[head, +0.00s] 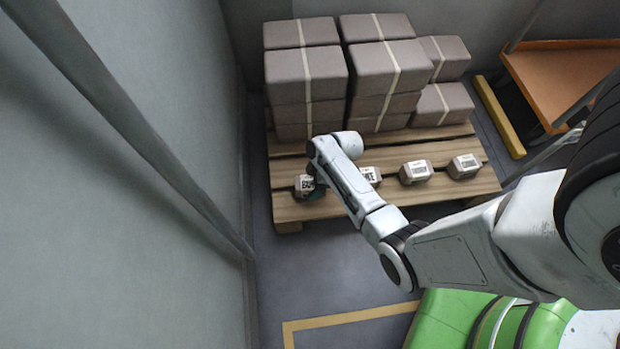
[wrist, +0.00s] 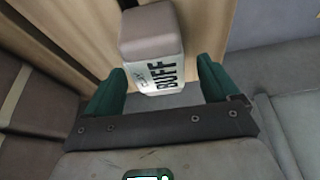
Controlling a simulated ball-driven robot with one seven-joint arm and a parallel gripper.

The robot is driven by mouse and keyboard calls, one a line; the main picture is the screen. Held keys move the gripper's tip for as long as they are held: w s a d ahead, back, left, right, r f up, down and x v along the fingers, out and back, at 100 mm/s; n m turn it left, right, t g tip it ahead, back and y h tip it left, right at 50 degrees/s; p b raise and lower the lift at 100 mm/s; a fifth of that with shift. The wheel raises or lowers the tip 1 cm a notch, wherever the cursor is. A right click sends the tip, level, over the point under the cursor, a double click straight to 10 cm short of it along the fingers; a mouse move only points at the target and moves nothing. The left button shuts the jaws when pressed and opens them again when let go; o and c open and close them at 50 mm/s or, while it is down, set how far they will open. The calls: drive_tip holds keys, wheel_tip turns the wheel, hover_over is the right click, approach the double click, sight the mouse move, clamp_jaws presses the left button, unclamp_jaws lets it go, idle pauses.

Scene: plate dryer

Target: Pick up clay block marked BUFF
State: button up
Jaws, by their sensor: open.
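The clay block marked BUFF (wrist: 152,50) is a grey-brown block with a white label in dark letters. In the wrist view it lies on the wooden pallet between the two green fingers of my gripper (wrist: 158,88). The fingers are apart, with a gap on each side of the block, and hold nothing. In the head view the block (head: 303,183) sits at the left front of the pallet, partly hidden by my gripper (head: 314,190) and arm.
Several other small labelled blocks (head: 415,172) stand in a row to the right on the pallet (head: 400,195). Large stacks of wrapped grey blocks (head: 305,75) stand behind. A grey wall (head: 150,150) rises close on the left.

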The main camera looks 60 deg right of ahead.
sight(311, 182)
drive_tip(key=shift+b+x, duration=1.1)
drive_tip(key=shift+x, duration=0.9)
drive_tip(key=shift+d+f, duration=0.15)
drive_tip(key=c, duration=1.5)
drive_tip(key=shift+c, duration=0.4)
